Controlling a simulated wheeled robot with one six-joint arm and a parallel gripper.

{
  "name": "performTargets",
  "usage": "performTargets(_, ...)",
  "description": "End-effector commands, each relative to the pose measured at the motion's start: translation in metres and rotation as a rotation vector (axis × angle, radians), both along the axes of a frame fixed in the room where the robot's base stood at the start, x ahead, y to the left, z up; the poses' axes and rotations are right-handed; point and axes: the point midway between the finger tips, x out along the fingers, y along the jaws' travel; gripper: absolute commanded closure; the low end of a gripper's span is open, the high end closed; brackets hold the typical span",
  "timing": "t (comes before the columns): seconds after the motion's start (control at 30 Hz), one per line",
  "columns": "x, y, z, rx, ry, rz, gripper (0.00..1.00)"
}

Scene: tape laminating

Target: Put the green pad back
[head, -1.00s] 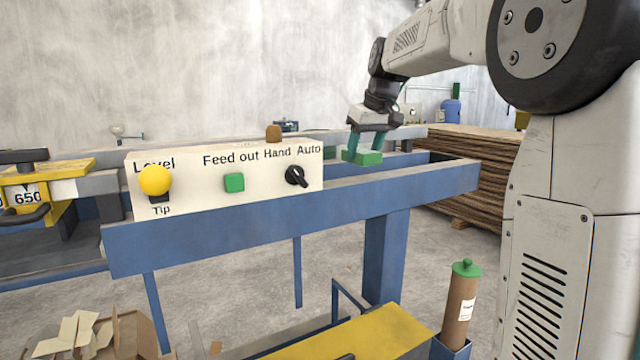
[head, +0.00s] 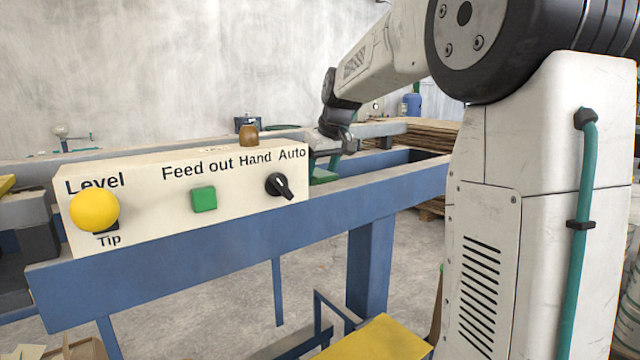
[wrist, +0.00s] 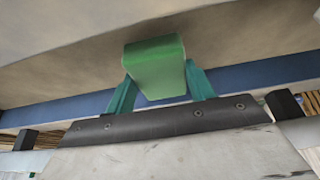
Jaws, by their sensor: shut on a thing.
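The green pad (wrist: 156,68) is a small green block between the two teal fingers of my gripper (wrist: 160,92) in the wrist view. The fingers are shut on its sides. In the head view the pad (head: 323,176) shows just right of the cream control panel (head: 185,192), partly hidden by the panel's edge and the blue rail. My gripper (head: 334,160) is above the rail there, partly hidden by the panel.
Stacked boards (head: 415,135) stand behind right.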

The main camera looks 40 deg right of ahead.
Motion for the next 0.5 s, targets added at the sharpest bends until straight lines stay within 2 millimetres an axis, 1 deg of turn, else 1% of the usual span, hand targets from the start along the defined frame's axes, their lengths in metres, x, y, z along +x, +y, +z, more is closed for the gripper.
performTargets(0.1, 0.0, 0.0, -0.019, 0.002, 0.004, 0.0, 0.67)
performTargets(0.2, 0.0, 0.0, -0.029, 0.002, 0.002, 0.0, 0.67)
performTargets(0.5, 0.0, 0.0, -0.031, 0.001, 0.001, -0.001, 0.67)
